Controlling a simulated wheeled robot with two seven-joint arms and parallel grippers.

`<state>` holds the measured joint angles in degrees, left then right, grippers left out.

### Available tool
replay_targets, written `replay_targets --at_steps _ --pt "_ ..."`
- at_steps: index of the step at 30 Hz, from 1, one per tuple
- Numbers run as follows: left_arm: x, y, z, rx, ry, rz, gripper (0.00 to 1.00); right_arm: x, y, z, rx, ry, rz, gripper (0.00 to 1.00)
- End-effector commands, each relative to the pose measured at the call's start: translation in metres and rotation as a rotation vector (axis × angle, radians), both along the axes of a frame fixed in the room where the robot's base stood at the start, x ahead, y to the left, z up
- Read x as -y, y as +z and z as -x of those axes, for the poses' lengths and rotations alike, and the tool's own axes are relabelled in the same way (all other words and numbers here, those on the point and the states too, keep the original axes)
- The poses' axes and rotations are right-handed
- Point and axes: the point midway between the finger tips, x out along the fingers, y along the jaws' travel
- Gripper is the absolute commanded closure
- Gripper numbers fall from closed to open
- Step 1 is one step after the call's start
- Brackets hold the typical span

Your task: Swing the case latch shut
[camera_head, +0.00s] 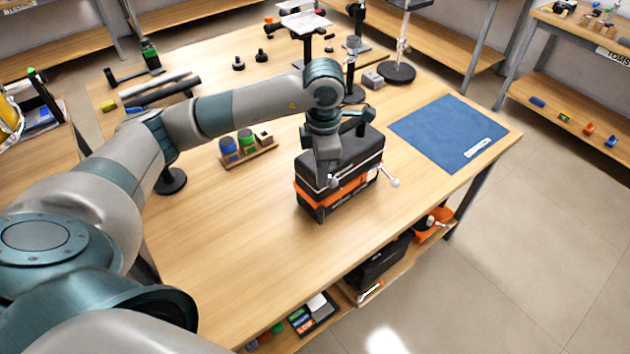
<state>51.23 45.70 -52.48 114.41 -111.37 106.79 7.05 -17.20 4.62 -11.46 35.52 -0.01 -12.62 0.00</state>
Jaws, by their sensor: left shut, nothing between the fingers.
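The case (360,171) is a black and orange toolbox with a dark carry handle, standing on the wooden table. A pale metal lever with a round white end, which looks like the latch (390,176), sticks out from its right side. My left gripper (327,182) points down at the left part of the case's front, with its fingers shut and empty. It is apart from the lever, to the left of it. Whether the fingers touch the case I cannot tell. My left wrist hides part of the lid. My right gripper is not in view.
A blue mat (447,132) lies right of the case. A wooden rack (248,155) with coloured cylinders stands to its left. Stands and a small grey box (373,80) are behind it. The table's front is clear.

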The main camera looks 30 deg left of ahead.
Motion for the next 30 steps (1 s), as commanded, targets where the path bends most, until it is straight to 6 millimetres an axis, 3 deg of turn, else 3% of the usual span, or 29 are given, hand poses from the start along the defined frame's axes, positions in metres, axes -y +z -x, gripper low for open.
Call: replay_targets --at_steps 14,22,30 --pt "0.003 0.000 -0.004 0.000 0.001 0.000 1.00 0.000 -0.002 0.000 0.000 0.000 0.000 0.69" --pt "0.008 -0.001 -0.015 0.001 0.000 0.002 1.00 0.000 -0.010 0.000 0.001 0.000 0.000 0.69" --pt "0.003 -0.001 -0.011 0.000 0.000 0.000 1.00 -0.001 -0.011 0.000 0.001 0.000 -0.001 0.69"
